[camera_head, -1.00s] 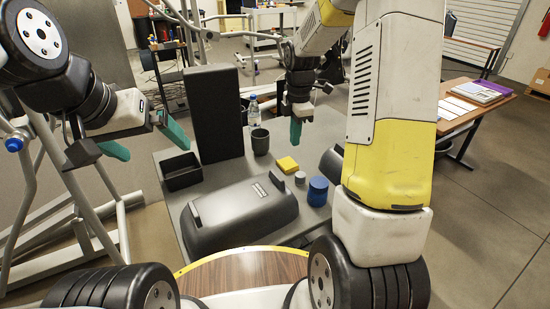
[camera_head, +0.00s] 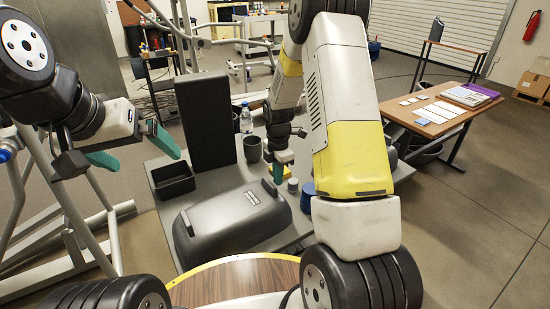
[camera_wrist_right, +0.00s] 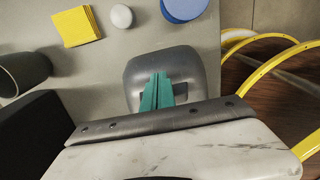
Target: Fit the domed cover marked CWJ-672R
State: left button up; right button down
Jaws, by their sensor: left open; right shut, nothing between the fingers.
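The domed cover (camera_head: 240,222) is a dark grey, rounded, elongated shell lying on the grey table. It has a raised lug at each end and a small label on top, too small to read. My right gripper (camera_head: 278,173) is shut and empty, its teal fingers just above the cover's right end. In the right wrist view the shut fingers (camera_wrist_right: 157,92) lie in front of the grey cover end (camera_wrist_right: 185,62); I cannot tell whether they touch it. My left gripper (camera_head: 134,150) is open and empty, up to the left of the table, with its teal fingers wide apart.
A tall black box (camera_head: 205,125), an open black tray (camera_head: 172,187), a dark cup (camera_head: 252,148) and a bottle (camera_head: 246,122) stand behind the cover. A yellow block (camera_wrist_right: 77,27), a grey cylinder (camera_wrist_right: 121,16) and a blue cylinder (camera_wrist_right: 184,9) sit close to my right gripper.

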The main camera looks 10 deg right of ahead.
aim_at(248, 199)
jog(key=shift+s+a, duration=0.2)
jog(key=shift+a, duration=0.25)
jog(key=s+a, duration=0.1)
jog(key=a, duration=0.2)
jog(key=s+a, duration=0.1)
jog(key=a, duration=0.2)
jog(key=s+a, duration=0.1)
jog(key=a, duration=0.3)
jog(key=shift+s, duration=0.3)
jog(key=shift+d, duration=0.15)
